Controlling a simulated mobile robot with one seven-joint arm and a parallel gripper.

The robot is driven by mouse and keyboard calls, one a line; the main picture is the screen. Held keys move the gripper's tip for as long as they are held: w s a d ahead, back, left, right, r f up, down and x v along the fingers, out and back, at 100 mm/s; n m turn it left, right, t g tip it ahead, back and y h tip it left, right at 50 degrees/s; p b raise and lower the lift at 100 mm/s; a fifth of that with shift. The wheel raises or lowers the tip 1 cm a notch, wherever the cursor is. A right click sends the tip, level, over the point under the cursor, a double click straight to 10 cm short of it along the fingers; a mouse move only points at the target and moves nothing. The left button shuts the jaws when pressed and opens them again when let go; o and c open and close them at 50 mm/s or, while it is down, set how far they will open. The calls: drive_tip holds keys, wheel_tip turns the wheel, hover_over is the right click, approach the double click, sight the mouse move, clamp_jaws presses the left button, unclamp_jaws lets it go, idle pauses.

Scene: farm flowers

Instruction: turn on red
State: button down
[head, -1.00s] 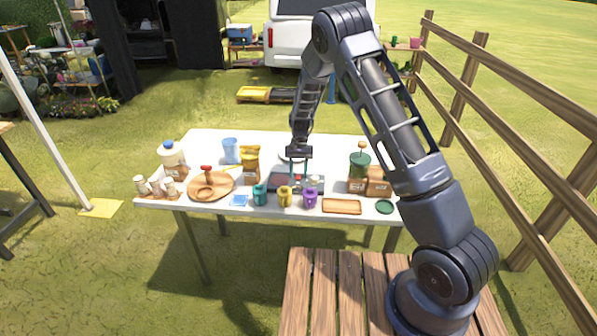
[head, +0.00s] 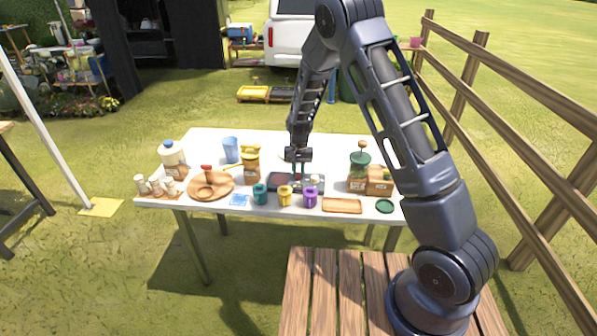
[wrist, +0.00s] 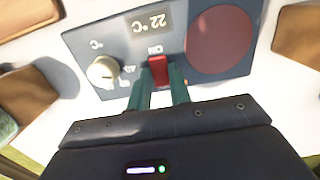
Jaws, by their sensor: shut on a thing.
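A grey control panel (wrist: 120,28) fills the middle of the wrist view. In the head view, my gripper (head: 299,181) points down at the panel on the white table. The switch itself is too small to make out there, and the fingers cover part of the panel.
Teal (head: 260,195), yellow (head: 285,195) and purple (head: 310,197) cups stand along the table's front. A wooden tray (head: 342,206) lies to their right. A round wooden plate (head: 222,190) and a blue cup (head: 231,149) are at left. A green-lidded container (head: 359,165) stands at right.

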sight(299, 174)
idle(0.3)
drive_tip(key=c, duration=1.3)
unclamp_jaws()
drive_tip(key=shift+r, duration=0.1)
drive_tip(key=r, duration=1)
drive_tip(key=shift+w+r, duration=0.3)
